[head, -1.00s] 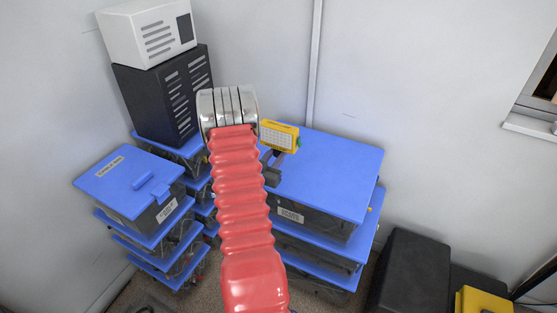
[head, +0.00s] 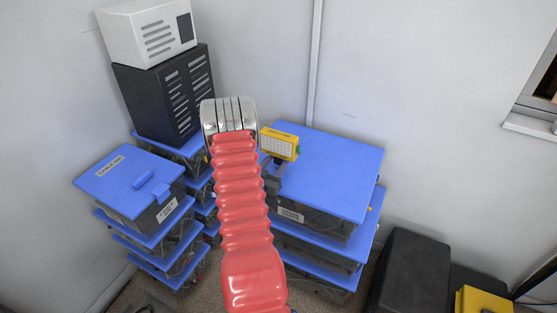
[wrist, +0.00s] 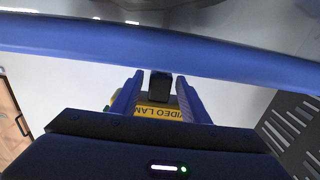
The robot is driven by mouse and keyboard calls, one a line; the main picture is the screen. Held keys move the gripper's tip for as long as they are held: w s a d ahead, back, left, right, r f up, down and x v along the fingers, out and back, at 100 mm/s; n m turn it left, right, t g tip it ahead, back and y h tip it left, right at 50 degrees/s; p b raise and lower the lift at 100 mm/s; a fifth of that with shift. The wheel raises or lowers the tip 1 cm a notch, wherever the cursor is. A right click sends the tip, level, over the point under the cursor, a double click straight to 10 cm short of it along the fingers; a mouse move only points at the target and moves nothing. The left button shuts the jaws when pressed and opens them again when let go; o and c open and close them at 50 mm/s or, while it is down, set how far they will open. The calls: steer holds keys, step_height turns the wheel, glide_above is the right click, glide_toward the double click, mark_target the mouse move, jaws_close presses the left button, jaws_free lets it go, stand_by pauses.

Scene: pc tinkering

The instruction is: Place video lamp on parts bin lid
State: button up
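The video lamp (head: 279,145) is a small yellow box with a pale grid front and a bit of green at its right side. In the head view it appears in front of the large blue parts bin lid (head: 335,172). My gripper (head: 271,178) is partly hidden behind my red arm, just below the lamp. In the wrist view the lamp's yellow labelled face (wrist: 155,112) sits between the two blue fingers of my gripper (wrist: 156,92), which are shut on it. A dark part of the lamp stands between the fingertips. I cannot tell whether the lamp touches the lid.
A smaller stack of blue-lidded bins (head: 130,178) stands at left. Behind it a black case (head: 165,95) carries a white vented box (head: 150,33). Black boxes (head: 415,270) and a yellow case (head: 485,300) stand at lower right. Most of the large lid's top is clear.

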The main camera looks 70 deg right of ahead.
steer(key=shift+r, duration=0.1)
steer(key=a, duration=0.8)
steer(key=w+a, duration=0.1)
steer(key=a, duration=0.3)
stand_by(0.6)
steer(key=shift+w, duration=0.15)
